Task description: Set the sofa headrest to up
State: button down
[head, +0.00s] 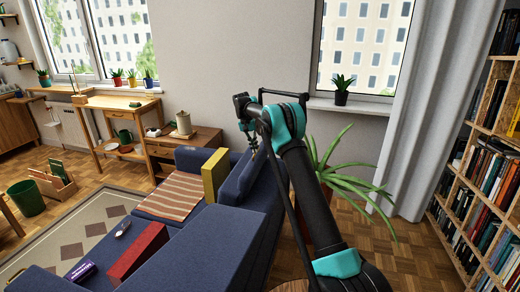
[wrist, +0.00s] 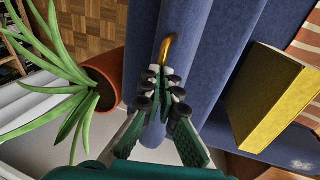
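The blue sofa (head: 215,240) stands in the middle of the head view. Its headrest (head: 238,178) is a blue padded section along the far part of the backrest; I cannot tell its exact angle. In the wrist view the blue headrest (wrist: 180,25) runs up the middle, with a curved gold handle (wrist: 167,47) on it. My gripper (wrist: 161,73) has its fingertips close together at the lower end of this handle, and they appear closed around it. In the head view my gripper (head: 252,148) is at the headrest's far end; the handle is hidden there.
A yellow box-like object (head: 215,174) stands on the seat by the backrest; a red one (head: 138,252) lies nearer. A potted plant (head: 335,175) spreads its leaves behind the sofa, close to my arm. A bookshelf (head: 480,180) stands at the right.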

aim_at(252, 156)
jog(key=shift+w+a+f+h, duration=0.1)
jog(key=shift+a+f+h, duration=0.2)
jog(key=shift+a+f, duration=0.75)
jog(key=shift+a+r, duration=0.1)
jog(key=shift+a, duration=0.05)
jog(key=c, duration=1.3)
grip_release()
jog(key=shift+w+a+f, duration=0.2)
jog(key=shift+w+f, duration=0.05)
jog(key=shift+d+r+g, duration=0.1)
jog(key=shift+d+g, duration=0.05)
jog(key=shift+g, duration=0.15)
jog(key=shift+c, duration=0.8)
jog(key=v, duration=0.6)
jog(key=shift+r, duration=0.2)
jog(key=c, duration=0.5)
jog(key=shift+o, duration=0.2)
jog(key=shift+r, duration=0.6)
jog(key=shift+d, duration=0.1)
